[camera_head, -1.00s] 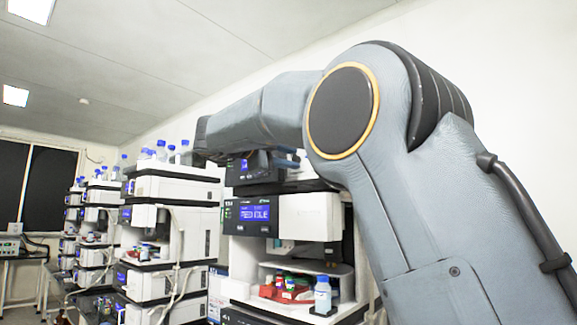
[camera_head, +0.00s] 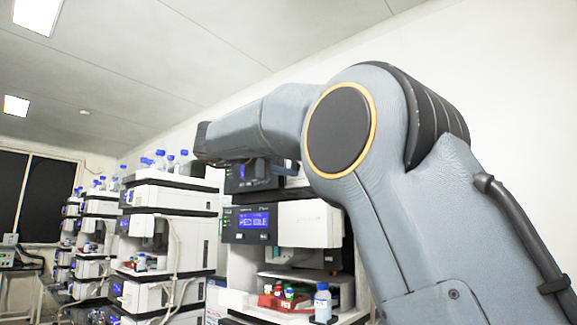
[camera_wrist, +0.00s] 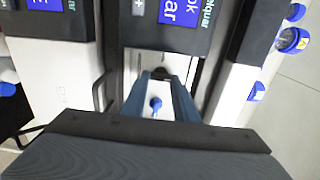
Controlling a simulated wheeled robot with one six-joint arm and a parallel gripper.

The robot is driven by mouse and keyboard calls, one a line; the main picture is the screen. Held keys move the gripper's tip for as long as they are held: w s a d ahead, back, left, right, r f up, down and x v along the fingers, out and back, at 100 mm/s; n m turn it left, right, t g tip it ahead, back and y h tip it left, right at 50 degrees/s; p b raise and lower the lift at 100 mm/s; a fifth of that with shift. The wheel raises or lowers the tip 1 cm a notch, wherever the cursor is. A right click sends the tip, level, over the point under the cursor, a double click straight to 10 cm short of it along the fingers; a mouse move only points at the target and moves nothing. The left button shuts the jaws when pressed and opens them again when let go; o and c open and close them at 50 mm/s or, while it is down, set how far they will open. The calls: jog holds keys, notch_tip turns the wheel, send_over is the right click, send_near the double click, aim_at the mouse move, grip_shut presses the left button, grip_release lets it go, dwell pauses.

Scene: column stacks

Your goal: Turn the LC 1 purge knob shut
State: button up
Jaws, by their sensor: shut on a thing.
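In the wrist view, my gripper (camera_wrist: 161,76) reaches into a pale recess on the front of an instrument module. Its two blue-grey fingers lie on either side of a small dark knob (camera_wrist: 160,73), and their tips are shut on it. The knob's pointing direction is too small to read. A blue round-headed part (camera_wrist: 155,104) shows between the fingers, nearer the palm. In the head view my arm crosses in front of the nearest stack, and the fingers and knob are hidden. No LC 1 label is readable.
The nearest stack carries a lit blue display (camera_head: 253,220), with a red vial tray (camera_head: 274,302) and a blue-capped bottle (camera_head: 322,302) lower down. Another stack (camera_head: 172,197) stands to the left. In the wrist view, blue-capped bottles (camera_wrist: 292,40) are close on the right.

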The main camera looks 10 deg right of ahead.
jog(key=o, duration=0.8)
jog(key=b+v, duration=0.1)
jog(key=v, duration=0.6)
jog(key=shift+s+a+b, duration=0.25)
jog(key=shift+a+b, duration=0.05)
jog(key=shift+b, duration=0.05)
